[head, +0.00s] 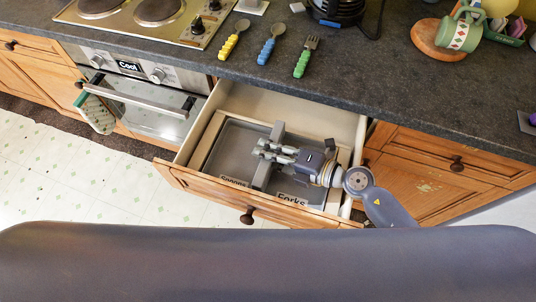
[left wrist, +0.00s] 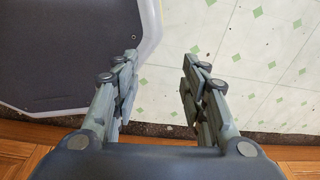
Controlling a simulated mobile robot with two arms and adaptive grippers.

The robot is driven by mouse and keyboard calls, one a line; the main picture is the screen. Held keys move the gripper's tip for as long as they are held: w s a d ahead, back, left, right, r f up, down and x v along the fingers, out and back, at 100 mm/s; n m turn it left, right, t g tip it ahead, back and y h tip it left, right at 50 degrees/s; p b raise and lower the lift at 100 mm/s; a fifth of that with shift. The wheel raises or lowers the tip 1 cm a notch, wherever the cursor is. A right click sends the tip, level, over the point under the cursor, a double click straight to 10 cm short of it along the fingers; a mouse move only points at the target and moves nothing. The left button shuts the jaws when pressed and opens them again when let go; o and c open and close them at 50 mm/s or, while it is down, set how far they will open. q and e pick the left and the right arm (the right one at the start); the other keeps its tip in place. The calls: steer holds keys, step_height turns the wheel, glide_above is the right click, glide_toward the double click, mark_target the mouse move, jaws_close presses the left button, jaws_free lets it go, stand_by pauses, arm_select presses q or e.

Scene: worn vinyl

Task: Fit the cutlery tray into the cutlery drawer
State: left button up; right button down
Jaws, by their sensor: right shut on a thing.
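The cutlery tray (head: 233,140) is grey, with a raised grey divider across its middle and labels reading "Spoons" and "Forks" at its near edge. It lies inside the outline of the open wooden cutlery drawer (head: 203,187); I cannot tell whether it rests fully on the drawer floor. My right gripper (head: 260,149) reaches in from the right and is shut on the tray's middle divider. My arm hides part of the tray's right side. My left gripper (left wrist: 158,62) shows only in the left wrist view, open and empty above the floor.
A pale strip (head: 207,141) runs along the drawer's left inside. A yellow spoon (head: 234,40), a blue spoon (head: 271,43) and a green fork (head: 306,56) lie on the dark worktop (head: 365,75). The oven (head: 145,90) stands left of the drawer, with a cloth (head: 97,113) hanging there.

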steer(key=shift+f, duration=0.25)
steer(key=c, duration=1.4)
jaws_free()
steer(key=shift+o, duration=0.2)
steer(key=shift+s+d, duration=0.2)
steer(key=shift+d, duration=0.1)
steer(key=b+v, duration=0.1)
steer(key=v, duration=0.9)
steer(key=shift+b, duration=0.4)
arm_select(q)
steer(key=shift+s+d+f, duration=0.1)
steer(key=shift+s+f, duration=0.25)
steer(key=shift+f, duration=0.25)
steer(key=shift+s+f, duration=0.35)
steer(key=shift+f, duration=0.25)
arm_select(e)
steer(key=shift+s+d+r, duration=0.3)
steer(key=shift+d+r, duration=0.05)
steer(key=shift+d, duration=0.15)
